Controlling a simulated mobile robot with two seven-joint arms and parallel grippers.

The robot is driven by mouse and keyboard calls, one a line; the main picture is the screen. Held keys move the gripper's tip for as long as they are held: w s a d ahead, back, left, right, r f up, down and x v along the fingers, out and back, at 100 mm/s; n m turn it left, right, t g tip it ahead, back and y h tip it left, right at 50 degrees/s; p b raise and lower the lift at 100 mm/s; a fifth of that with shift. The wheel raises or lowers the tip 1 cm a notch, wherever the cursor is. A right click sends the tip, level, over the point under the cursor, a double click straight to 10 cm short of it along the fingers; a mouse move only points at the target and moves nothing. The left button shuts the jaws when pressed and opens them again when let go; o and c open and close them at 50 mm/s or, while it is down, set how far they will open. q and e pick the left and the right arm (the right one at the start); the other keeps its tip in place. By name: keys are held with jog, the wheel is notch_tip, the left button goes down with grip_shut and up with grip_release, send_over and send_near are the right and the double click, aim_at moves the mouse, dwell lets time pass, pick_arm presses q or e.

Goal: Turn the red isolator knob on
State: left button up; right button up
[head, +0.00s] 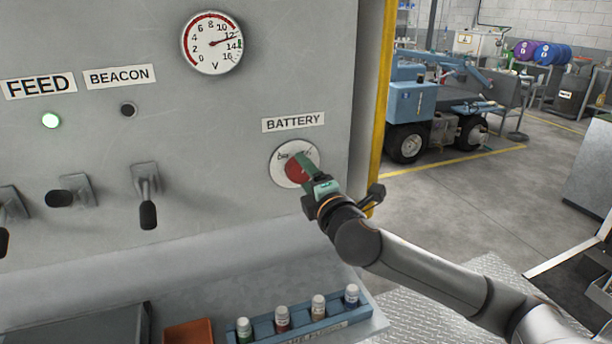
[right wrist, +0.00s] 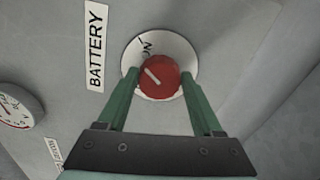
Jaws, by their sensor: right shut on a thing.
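The red isolator knob (head: 294,172) sits on a round white plate (head: 279,157) under the BATTERY label (head: 293,122) on the grey panel. My right gripper (head: 304,166) reaches it from the lower right and partly covers it. In the right wrist view, the green fingers of my right gripper (right wrist: 160,82) lie on both sides of the red knob (right wrist: 165,74), shut on it. A white line on the knob slants toward the upper left there. Lettering that looks like "ON" shows on the plate above the knob. My left gripper is not in view.
A dial gauge (head: 213,43) has its needle near 12. Several levers, including one with a black handle (head: 148,214), stick out at left. A blue rack (head: 334,314) of small bottles lies below.

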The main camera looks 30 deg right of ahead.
jog(key=shift+m, duration=1)
jog(key=o, duration=1.4)
jog(key=shift+c, duration=0.2)
jog(key=shift+f, duration=0.1)
